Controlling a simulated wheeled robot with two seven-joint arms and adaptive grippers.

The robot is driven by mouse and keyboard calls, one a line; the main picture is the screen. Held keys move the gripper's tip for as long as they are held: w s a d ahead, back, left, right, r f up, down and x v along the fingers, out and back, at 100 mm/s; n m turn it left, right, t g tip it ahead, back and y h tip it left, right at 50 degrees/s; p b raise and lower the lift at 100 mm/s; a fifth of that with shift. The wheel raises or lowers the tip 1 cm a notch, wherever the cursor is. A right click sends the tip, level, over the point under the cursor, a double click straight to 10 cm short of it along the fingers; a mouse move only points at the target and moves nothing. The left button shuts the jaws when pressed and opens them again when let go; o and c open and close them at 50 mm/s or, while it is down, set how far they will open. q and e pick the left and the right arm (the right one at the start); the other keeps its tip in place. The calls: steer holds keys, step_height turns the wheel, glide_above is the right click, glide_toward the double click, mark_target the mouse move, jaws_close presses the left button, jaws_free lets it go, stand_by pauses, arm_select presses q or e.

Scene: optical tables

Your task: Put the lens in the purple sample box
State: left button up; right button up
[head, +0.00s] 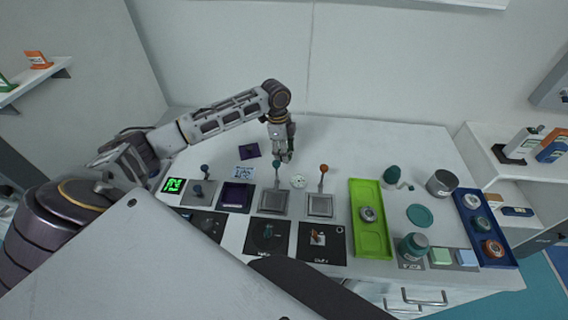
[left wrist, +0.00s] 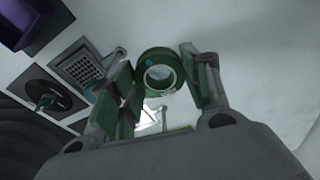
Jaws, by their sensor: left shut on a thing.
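My left gripper (head: 285,154) reaches in from the left and hangs over the back middle of the table. In the left wrist view its two fingers (left wrist: 165,88) are shut on the lens (left wrist: 158,75), a round glass in a thick green ring. In the head view the lens is hard to make out, with only a bit of green at the fingers. A purple open box (head: 237,196) sits on the table, left of and in front of the gripper. A purple shape, apparently this box, shows in the left wrist view (left wrist: 28,22). My right gripper is not in view.
A smaller dark purple item (head: 249,151) lies left of the gripper. Upright levers with a teal knob (head: 277,163) and an orange knob (head: 323,168) stand close by. A green tray (head: 371,245) and a blue tray (head: 494,256) lie to the right. The back of the table is clear.

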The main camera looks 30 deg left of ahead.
mark_target(285, 170)
arm_select(q)
steer(key=shift+f, duration=1.6)
steer(key=shift+f, duration=1.95)
steer(key=o, duration=0.7)
steer(key=shift+f, duration=0.1)
steer(key=shift+o, duration=0.2)
steer(key=r, duration=0.4)
steer(key=a+r, duration=0.1)
steer(key=r, duration=0.7)
steer(key=shift+s+a+r+b, duration=0.1)
steer(key=shift+s+a+b, duration=0.05)
steer(key=shift+a+b, duration=0.15)
steer(key=shift+o, duration=0.2)
